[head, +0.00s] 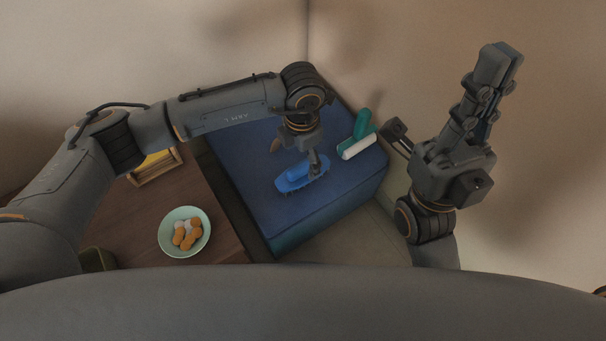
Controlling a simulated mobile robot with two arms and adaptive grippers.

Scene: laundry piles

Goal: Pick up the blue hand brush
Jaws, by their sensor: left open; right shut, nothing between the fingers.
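The blue hand brush (291,181) lies on top of a dark blue box-shaped block (245,165), with its bristles showing at its lower edge. My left gripper (316,170) points down at the right end of the brush. Its fingers are open and overlap the brush's right end in this view; I cannot tell whether they touch it. My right gripper (498,62) is raised at the right, pointing up, shut and empty, well away from the brush.
A green-and-white roller-like object (360,146) lies on the block's right part. A brown wooden surface (150,215) at the left holds a pale green bowl (164,232) of orange and white items and a wooden tray with something yellow (155,160). Walls stand behind.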

